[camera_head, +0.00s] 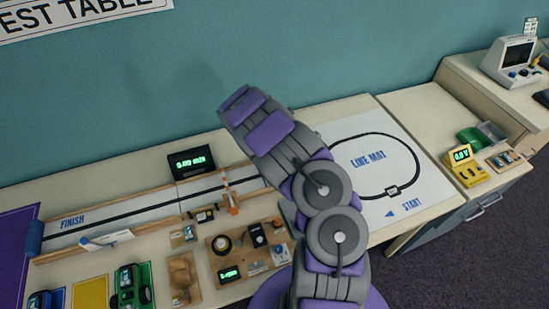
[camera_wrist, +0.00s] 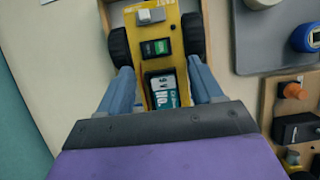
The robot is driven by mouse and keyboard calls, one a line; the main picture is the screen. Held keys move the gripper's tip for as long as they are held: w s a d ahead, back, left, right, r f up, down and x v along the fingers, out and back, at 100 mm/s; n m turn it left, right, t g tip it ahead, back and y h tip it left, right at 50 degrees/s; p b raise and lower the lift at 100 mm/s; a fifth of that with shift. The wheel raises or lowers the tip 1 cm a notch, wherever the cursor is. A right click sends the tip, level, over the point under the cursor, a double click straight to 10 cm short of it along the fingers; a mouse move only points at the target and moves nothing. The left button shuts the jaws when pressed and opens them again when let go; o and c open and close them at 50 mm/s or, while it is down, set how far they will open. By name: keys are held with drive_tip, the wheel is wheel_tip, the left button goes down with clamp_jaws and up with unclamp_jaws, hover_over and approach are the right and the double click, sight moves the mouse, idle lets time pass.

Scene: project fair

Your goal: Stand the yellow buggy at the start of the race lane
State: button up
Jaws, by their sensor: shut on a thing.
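The yellow buggy (camera_wrist: 160,60) shows in the wrist view, with black wheels on both sides, a green display and a label on top. My gripper (camera_wrist: 163,88) is shut on it, one blue-grey finger on each side of its body. Wooden strips (camera_wrist: 104,14) show beside its wheels; I cannot tell whether it touches the surface below. In the head view my arm hides the gripper and the buggy. The race lane (camera_head: 140,206) is a white strip with a black line and FINISH at its left end; my arm covers its right part.
A green buggy (camera_head: 131,288) and a blue buggy (camera_head: 42,301) stand at the front left, with a bare yellow mat (camera_head: 90,292) between them. A timer display (camera_head: 191,161) stands behind the lane. Boards of parts (camera_head: 240,250) lie in front. The line mat (camera_head: 362,142) is at right.

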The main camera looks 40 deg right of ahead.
drive_tip(key=shift+d+f, duration=0.1)
drive_tip(key=shift+d, duration=0.05)
drive_tip(key=shift+d+f, duration=0.2)
drive_tip(key=shift+f, duration=0.05)
drive_tip(key=shift+f, duration=0.1)
drive_tip(key=shift+a+p, duration=0.1)
drive_tip(key=shift+p, duration=0.3)
idle(0.4)
idle(0.4)
drive_tip(key=o, duration=1)
drive_tip(key=shift+c, duration=0.2)
drive_tip(key=p+v, duration=0.3)
drive_tip(key=v, duration=1.4)
